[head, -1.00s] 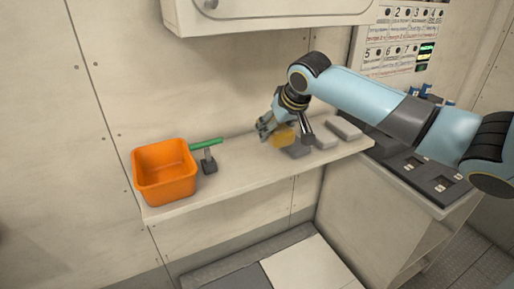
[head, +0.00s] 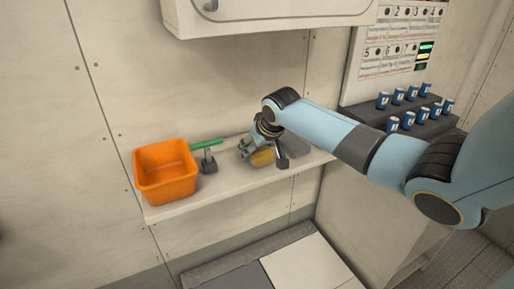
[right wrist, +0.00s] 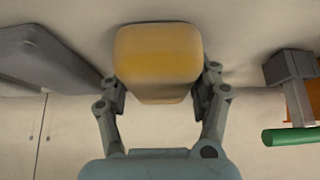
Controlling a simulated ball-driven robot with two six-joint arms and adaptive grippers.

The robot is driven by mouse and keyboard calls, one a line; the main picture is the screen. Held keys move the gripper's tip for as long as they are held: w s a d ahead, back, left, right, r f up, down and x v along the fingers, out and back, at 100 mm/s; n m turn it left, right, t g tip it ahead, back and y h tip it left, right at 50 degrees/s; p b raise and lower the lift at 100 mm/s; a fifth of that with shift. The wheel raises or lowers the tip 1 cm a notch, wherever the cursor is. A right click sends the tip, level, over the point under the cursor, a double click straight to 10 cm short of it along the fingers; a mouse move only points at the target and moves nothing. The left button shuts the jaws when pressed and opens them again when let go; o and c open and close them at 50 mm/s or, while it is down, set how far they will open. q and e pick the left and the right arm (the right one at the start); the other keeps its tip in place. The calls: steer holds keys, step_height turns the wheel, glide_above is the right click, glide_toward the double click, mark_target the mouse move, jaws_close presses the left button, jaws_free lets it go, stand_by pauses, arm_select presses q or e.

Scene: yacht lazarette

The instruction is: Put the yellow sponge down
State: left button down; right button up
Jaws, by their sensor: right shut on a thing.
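The yellow sponge (head: 262,158) is held in my right gripper (head: 256,150) at the shelf (head: 222,187), between the green-handled tool and the grey pads. In the right wrist view the sponge (right wrist: 158,62) sits between the two fingers of my right gripper (right wrist: 158,88), with a finger against each side. I cannot tell whether its underside touches the shelf. My left gripper is not in view.
An orange bin (head: 166,172) stands at the shelf's left end. A grey pad (head: 298,147) lies right of my gripper. Several blue cans (head: 408,120) stand on a dark rack at the right.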

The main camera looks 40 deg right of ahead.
steer(key=o, duration=1.1)
steer(key=shift+c, duration=0.2)
steer(key=shift+r, duration=0.1)
steer(key=v, duration=1.2)
